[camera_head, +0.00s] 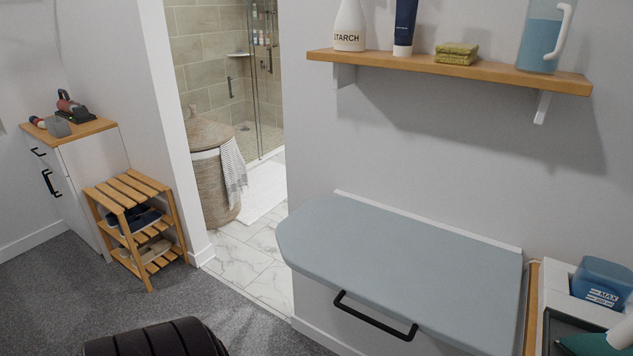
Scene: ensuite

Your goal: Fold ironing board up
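The ironing board (410,255) has a flat pale blue-grey cover and a rounded left end. It lies level, sticking out from the wall at the lower right, with a white strip (430,220) along its back edge. A black bar handle (372,315) shows at its front long edge, in front of a white panel. Nothing lies on the board. Its near right corner is cut off by the picture's bottom edge. Neither of my grippers is in view.
Above the board, a wooden shelf (450,70) holds a starch bottle (350,28), a tube, folded cloths and a jug (541,38). At right is a unit with a blue container (602,281). A slatted rack (135,225) stands left; carpet (55,295) lies open in front.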

